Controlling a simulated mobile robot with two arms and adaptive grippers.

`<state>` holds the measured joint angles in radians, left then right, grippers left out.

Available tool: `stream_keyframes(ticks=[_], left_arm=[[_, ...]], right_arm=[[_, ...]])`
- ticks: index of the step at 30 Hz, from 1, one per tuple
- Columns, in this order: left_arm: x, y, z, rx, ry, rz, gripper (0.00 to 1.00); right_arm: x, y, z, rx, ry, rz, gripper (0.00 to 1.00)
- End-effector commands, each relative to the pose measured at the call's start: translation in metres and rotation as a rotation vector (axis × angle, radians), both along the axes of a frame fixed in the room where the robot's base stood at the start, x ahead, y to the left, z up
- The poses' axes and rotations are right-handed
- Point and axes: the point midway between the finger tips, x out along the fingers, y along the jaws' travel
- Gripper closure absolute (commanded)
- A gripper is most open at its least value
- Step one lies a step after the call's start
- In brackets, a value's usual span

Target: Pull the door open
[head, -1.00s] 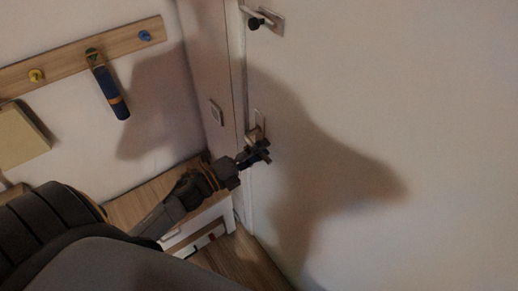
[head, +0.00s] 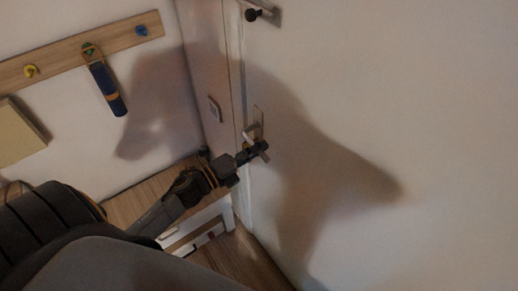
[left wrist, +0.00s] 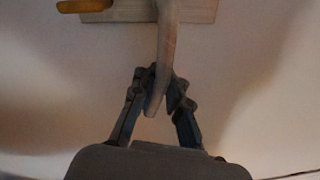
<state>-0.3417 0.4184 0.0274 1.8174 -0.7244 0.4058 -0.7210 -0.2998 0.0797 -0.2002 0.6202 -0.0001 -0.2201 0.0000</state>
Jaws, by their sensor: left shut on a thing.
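The white door (head: 400,100) fills the right of the head view and looks shut or nearly so. Its handle (head: 251,134) sits on a metal plate near the door's left edge. My left gripper (head: 260,149) is at this handle. In the left wrist view, the fingers of my left gripper (left wrist: 160,85) are shut on the lower end of the handle (left wrist: 165,45). The handle's plate (left wrist: 195,10) shows at the top of that view. My right gripper is not in view.
A wooden rail (head: 60,58) with coloured pegs and a hanging blue item (head: 106,89) is on the left wall. A wooden-topped cabinet (head: 150,197) stands below, close under my left arm.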

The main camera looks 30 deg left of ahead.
Motion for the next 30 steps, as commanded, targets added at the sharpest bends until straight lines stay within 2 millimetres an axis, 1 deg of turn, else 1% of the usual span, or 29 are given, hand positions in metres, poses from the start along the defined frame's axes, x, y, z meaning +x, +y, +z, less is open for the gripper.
stream_keyframes(ticks=[1,3,15,21,30], left_arm=[[-0.001,0.001,-0.01,0.032,-0.01,0.001,1.0],[-0.001,0.002,-0.015,0.081,-0.031,0.002,1.0],[0.002,0.008,-0.035,0.354,-0.151,0.0,1.0],[0.003,0.011,-0.039,0.445,-0.191,0.0,1.0],[0.005,0.013,-0.039,0.501,-0.218,0.001,1.0]], right_arm=[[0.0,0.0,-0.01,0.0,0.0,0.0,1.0],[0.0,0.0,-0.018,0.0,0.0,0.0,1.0],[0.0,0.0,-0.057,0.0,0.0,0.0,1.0],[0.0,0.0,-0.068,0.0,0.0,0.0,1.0],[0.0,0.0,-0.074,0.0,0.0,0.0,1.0]])
